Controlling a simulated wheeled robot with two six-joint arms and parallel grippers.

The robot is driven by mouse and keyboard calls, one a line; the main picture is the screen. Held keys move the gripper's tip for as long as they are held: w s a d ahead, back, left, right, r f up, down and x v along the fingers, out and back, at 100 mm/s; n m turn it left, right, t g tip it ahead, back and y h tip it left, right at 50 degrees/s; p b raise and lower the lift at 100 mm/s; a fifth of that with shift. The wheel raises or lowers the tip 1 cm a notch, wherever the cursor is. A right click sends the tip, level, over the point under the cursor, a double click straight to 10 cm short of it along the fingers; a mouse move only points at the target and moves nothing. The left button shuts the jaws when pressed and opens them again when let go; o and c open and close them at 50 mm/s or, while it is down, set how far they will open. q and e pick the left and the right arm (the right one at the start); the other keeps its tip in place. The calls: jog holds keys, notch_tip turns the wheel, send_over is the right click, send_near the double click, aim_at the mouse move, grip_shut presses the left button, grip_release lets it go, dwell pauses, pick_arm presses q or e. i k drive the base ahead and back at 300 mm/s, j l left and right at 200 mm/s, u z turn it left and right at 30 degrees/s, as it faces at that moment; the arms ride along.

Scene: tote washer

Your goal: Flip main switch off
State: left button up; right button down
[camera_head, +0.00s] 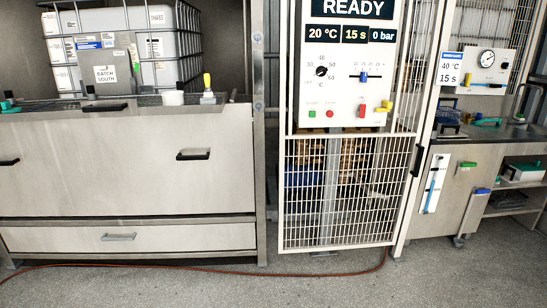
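A white control panel (346,65) with a display reading READY, 20 °C, 15 s and 0 bar is mounted inside a wire-mesh cage right of centre. It bears a black rotary knob (321,71), a blue slider (364,77), a green button (312,114), a red button (329,114), a red lever (362,110) and a yellow handle (384,106). The small labels are too small to read, so I cannot tell which control is the main switch or its position. Neither of my grippers is in view.
A mesh door (339,192) stands below the panel. A steel cabinet (125,160) with a caged white tank (125,45) fills the left. A bench (490,131) with a gauge panel (473,68) stands right. A red hose (190,270) crosses the otherwise clear floor.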

aim_at(361, 114)
jog(key=i, duration=1.95)
jog(key=i+z, duration=0.15)
jog(key=i, duration=0.2)
